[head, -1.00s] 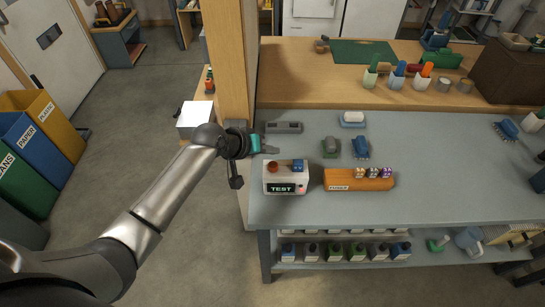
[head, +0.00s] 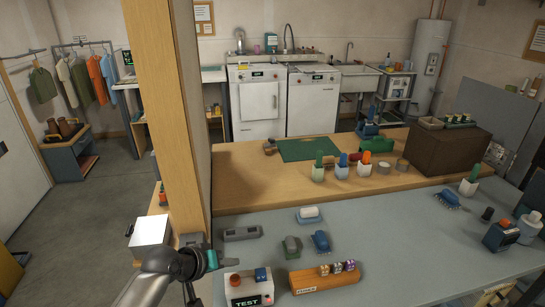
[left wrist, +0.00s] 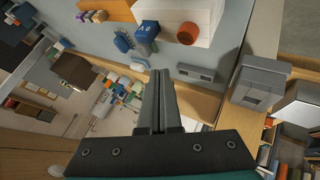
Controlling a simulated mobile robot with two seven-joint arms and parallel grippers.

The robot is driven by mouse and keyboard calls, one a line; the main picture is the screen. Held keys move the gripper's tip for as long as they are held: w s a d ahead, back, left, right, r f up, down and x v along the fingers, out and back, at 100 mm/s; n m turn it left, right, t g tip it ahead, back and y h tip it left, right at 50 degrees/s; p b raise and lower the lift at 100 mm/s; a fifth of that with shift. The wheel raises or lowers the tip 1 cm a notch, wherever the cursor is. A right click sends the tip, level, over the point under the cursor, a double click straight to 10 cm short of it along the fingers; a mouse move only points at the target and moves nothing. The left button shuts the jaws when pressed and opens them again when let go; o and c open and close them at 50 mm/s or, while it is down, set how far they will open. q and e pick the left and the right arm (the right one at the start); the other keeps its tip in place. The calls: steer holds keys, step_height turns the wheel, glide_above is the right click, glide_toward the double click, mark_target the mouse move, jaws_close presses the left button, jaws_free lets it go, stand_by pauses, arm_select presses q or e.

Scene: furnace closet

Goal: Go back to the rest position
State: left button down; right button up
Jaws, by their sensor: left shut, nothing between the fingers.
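My left gripper (head: 228,260) is at the left end of the grey worktop (head: 400,243), just above the white TEST box (head: 246,288) in the head view. In the left wrist view its fingers (left wrist: 160,78) are shut together with nothing between them. The TEST box carries a brown-red knob and a blue block, and it also shows in the left wrist view (left wrist: 205,18). The box is apart from the fingers in the left wrist view. My right gripper is in neither view.
A wooden post (head: 172,120) rises close beside my left arm. A grey bar (head: 242,233), an orange holder (head: 325,280) with small blocks, and green and blue brushes lie on the worktop. A raised wooden shelf (head: 240,185) stands behind. Open floor (head: 85,225) lies left of the post.

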arm_select(q)
steer(key=s+d+f+m+g+y, duration=0.1)
steer(key=s+m, duration=0.1)
steer(key=s, duration=0.6)
steer(key=s+d+f+m+g+y, duration=0.1)
steer(key=s+d+f+g, duration=0.1)
steer(key=s, duration=0.6)
steer(key=s+a+r+m+g+y, duration=0.1)
steer(key=s+a+r, duration=0.1)
steer(key=s, duration=0.4)
steer(key=s+a+r+y, duration=0.2)
steer(key=s, duration=0.4)
step_height(320, 180, down, 31)
steer(key=s+g+b, duration=0.2)
steer(key=b, duration=0.7)
steer(key=s+a+f+b, duration=0.1)
steer(key=s+f+b, duration=0.3)
steer(key=s+f, duration=0.3)
steer(key=s+a+f+b, duration=0.2)
steer(key=s+f+b, duration=0.2)
steer(key=s+f, duration=0.4)
step_height(320, 180, down, 7)
steer(key=shift+s+f+m+g, duration=0.1)
steer(key=shift+s+m+g, duration=0.15)
steer(key=shift+m+g, duration=0.15)
